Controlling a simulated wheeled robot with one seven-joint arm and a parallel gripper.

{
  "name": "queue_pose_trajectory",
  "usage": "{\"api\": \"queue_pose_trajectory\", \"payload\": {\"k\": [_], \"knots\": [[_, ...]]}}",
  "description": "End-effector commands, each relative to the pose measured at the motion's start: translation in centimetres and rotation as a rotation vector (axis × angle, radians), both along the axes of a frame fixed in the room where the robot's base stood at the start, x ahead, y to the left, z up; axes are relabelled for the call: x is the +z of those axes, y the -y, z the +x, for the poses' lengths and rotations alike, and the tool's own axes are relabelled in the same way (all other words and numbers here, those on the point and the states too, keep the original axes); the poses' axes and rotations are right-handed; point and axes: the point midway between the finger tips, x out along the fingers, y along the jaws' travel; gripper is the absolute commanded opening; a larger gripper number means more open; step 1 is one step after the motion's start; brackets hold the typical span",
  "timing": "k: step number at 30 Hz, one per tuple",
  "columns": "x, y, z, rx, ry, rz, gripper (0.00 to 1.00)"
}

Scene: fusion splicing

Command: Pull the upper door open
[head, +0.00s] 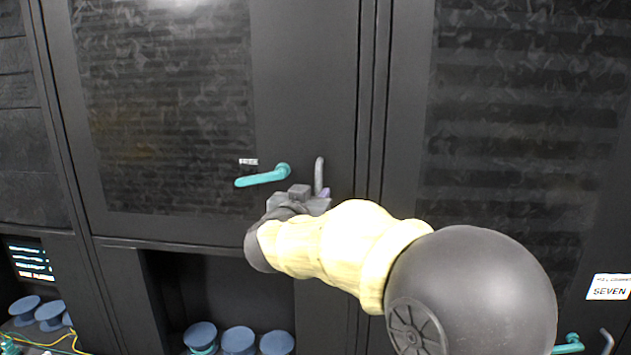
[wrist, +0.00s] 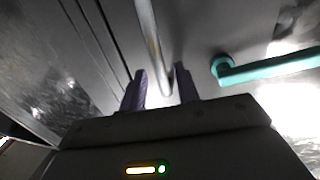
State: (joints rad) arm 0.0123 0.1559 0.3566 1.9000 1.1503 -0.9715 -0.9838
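The upper door (head: 300,90) is a dark cabinet door with a textured panel, and it looks shut. A teal lever (head: 263,176) lies nearly level on it, and a grey bar handle (head: 319,175) stands upright to the lever's right. My gripper (head: 322,197) is at the lower part of the grey bar. In the wrist view the purple fingers of my gripper (wrist: 160,84) are apart. The grey bar (wrist: 151,45) runs down toward the gap between them, with space on both sides. The teal lever (wrist: 265,70) is right of the fingers.
Below the door is an open bay with several blue spools (head: 238,341). Another dark door (head: 530,130) is on the right, with a label (head: 609,287) reading SEVEN. A lit screen (head: 31,262) and yellow cables (head: 60,343) are at lower left.

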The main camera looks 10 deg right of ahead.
Motion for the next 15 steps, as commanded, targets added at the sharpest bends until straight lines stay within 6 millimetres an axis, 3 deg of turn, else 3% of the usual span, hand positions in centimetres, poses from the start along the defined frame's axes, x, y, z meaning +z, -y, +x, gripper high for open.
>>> {"api": "queue_pose_trajectory", "payload": {"k": [6,15], "knots": [[0.2,1.4,2.8,0.003,-0.002,0.001,0.32],[0.0,1.5,3.5,0.008,0.0,0.001,0.32]]}}
